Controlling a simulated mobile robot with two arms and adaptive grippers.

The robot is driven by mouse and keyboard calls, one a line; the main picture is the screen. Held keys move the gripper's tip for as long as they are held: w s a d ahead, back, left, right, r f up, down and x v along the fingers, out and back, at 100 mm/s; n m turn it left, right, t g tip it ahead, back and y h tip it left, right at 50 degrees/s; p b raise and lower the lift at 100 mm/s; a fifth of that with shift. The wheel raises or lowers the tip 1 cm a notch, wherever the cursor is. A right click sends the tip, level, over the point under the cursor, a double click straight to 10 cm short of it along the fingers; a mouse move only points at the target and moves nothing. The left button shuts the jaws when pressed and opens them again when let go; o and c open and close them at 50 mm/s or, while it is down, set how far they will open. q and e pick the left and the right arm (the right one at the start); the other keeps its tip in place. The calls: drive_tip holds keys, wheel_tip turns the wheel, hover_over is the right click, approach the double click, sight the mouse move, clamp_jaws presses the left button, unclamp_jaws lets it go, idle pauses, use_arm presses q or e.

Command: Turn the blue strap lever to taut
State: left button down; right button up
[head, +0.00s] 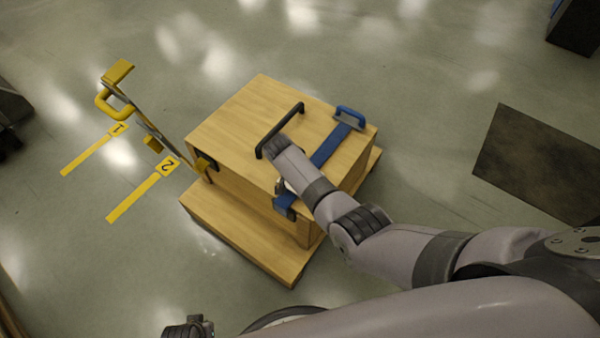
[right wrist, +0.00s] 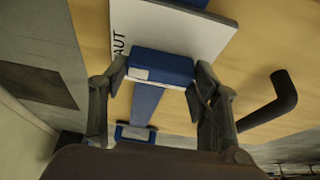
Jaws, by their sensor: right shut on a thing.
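The blue strap lever (right wrist: 162,66) is a blue block between the two fingers of my right gripper (right wrist: 160,78), which is shut on it. A white label (right wrist: 185,27) with letters reading "AUT" lies beside it. The blue strap (right wrist: 146,104) runs from there to a blue handle (right wrist: 135,132). In the head view, the strap (head: 331,146) crosses the wooden box top to the blue handle (head: 350,114). Blue parts (head: 285,204) show at the box's near edge, while my right arm hides most of the gripper and lever.
The wooden box (head: 235,120) stands on a wider wooden base (head: 235,235). A black handle (head: 283,126) rises from the top beside my right arm. A yellow handled frame (head: 115,105) stands at left near floor marks 1 and 2. A dark mat (head: 535,160) lies at right.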

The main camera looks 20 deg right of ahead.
use_arm(q)
drive_tip(key=shift+w+r, duration=0.2)
drive_tip(key=shift+r, duration=0.1)
use_arm(e)
drive_tip(key=o, duration=1.1)
drive_tip(key=shift+o, duration=0.2)
drive_tip(key=shift+r, duration=0.1)
wheel_tip(320, 180, up, 10)
idle(0.4)
